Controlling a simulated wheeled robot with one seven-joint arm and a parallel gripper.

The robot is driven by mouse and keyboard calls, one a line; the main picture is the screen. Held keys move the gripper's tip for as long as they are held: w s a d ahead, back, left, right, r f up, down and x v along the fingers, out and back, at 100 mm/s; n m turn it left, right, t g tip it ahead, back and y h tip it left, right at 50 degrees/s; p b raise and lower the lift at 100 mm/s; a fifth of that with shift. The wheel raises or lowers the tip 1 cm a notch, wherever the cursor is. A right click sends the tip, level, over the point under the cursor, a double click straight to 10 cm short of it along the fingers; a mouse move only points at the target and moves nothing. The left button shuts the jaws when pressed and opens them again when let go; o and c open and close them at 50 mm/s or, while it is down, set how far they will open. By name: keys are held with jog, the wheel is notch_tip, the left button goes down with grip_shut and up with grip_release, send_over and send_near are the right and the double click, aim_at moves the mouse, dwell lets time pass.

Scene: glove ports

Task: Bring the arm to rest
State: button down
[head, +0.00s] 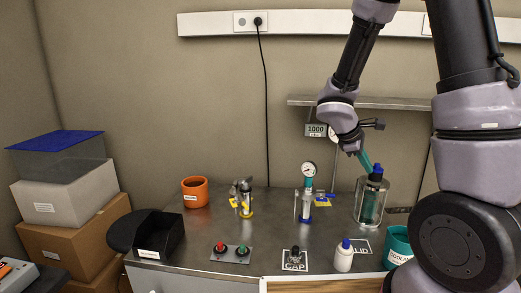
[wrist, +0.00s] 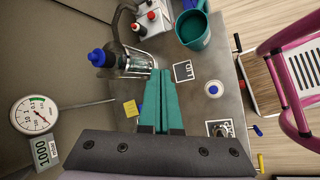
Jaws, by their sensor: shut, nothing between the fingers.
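My gripper (wrist: 160,102) has teal fingers that lie side by side, shut and empty, in the wrist view. In the head view my gripper (head: 364,161) hangs above the right part of the metal table, close to the blue-capped clear bottle (head: 372,199). From this view I cannot tell whether it touches the bottle. In the wrist view the same bottle (wrist: 125,62) lies beyond and left of the fingertips. My arm reaches down from the upper right of the head view.
The metal table (head: 275,230) holds an orange pot (head: 195,191), a gauge stand (head: 308,190), a button panel (head: 231,253), a small white bottle (head: 344,256) and a teal cup (head: 398,245). A black bin (head: 160,235) and stacked boxes (head: 70,205) stand left. A shelf (head: 380,103) is behind my gripper.

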jog(key=s+a+r+m+t+y, duration=0.2)
jog(key=s+r+m, duration=0.5)
jog(key=r, duration=0.4)
jog(key=s+a+r+m+t+y, duration=0.3)
jog(key=s+a+r+m+y, duration=0.2)
jog(key=r, duration=0.6)
jog(key=s+m+y, duration=0.2)
jog(key=s+m, duration=0.1)
jog(key=shift+r+m, duration=0.2)
jog(key=shift+m, duration=0.2)
